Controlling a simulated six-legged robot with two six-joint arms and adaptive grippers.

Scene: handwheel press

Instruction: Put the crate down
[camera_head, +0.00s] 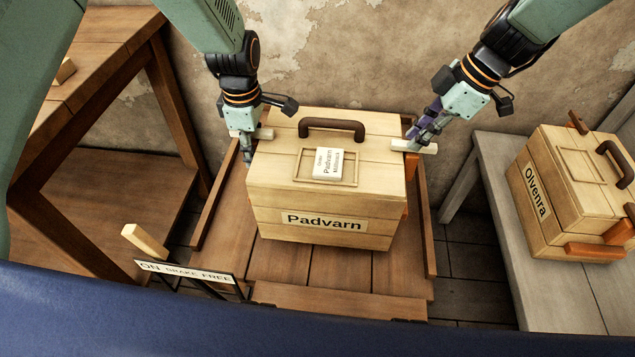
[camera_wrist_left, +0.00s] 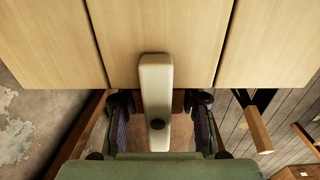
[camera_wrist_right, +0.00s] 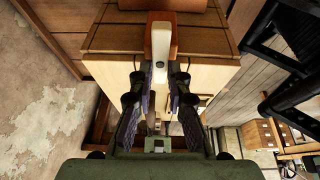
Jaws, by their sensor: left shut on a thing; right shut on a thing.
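The wooden crate labelled Padvarn (camera_head: 375,195) is in the middle of the head view, over a low brown wooden cart or platform (camera_head: 290,262). I cannot tell whether its underside touches the boards. My left gripper (camera_head: 252,134) is shut on the pale side handle (camera_wrist_left: 156,95) at the crate's left. My right gripper (camera_head: 418,144) is shut on the pale handle (camera_wrist_right: 160,45) at the right, beside an orange-brown part. A brown carrying handle (camera_head: 332,127) and a small white labelled block (camera_head: 327,163) are on the lid.
A second crate labelled Olvenra (camera_head: 562,190) stands on a grey bench (camera_head: 492,170) at the right. A brown wooden table (camera_head: 100,75) is at the left. A brake sign (camera_head: 190,272) and a wooden lever (camera_head: 145,243) stand at the platform's front left.

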